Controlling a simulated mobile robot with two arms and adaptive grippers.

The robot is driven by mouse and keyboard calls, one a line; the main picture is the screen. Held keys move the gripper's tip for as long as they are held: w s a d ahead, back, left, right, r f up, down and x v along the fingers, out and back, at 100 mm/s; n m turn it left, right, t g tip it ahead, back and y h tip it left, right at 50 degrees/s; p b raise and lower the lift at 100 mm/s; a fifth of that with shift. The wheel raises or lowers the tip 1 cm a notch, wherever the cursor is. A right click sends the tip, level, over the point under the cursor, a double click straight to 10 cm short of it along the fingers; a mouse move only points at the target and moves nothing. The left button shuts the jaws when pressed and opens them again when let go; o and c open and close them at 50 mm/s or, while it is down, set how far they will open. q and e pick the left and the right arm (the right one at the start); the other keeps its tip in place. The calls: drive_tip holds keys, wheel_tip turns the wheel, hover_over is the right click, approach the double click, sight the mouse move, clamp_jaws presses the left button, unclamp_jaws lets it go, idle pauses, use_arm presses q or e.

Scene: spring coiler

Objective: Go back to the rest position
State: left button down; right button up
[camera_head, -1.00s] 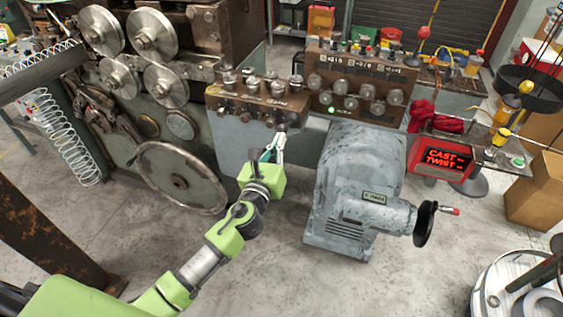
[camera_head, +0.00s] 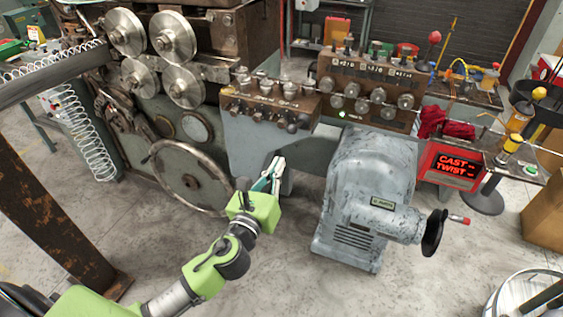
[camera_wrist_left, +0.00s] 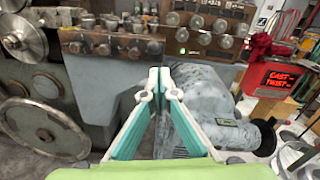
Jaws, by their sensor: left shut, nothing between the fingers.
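My left gripper (camera_head: 279,164) is in front of the grey control box of the coiler, below its brown knob panel (camera_head: 270,103). Its green arm comes in from the lower left. In the left wrist view the two teal and white fingers (camera_wrist_left: 159,72) meet at their tips with nothing between them. The gripper is apart from the grey motor housing (camera_head: 372,185), which stands to its right. My right gripper is not in either view.
A large handwheel (camera_head: 188,178) is left of my left gripper. A crank wheel (camera_head: 434,233) sticks out from the motor housing. A red display (camera_head: 455,166) reads CAST and TWIST. A rusty post (camera_head: 50,215) stands at left. Concrete floor (camera_head: 290,270) is clear in front.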

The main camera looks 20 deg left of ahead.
use_arm(q)
drive_tip(key=shift+s+a, duration=0.1)
drive_tip(key=shift+s, duration=0.1)
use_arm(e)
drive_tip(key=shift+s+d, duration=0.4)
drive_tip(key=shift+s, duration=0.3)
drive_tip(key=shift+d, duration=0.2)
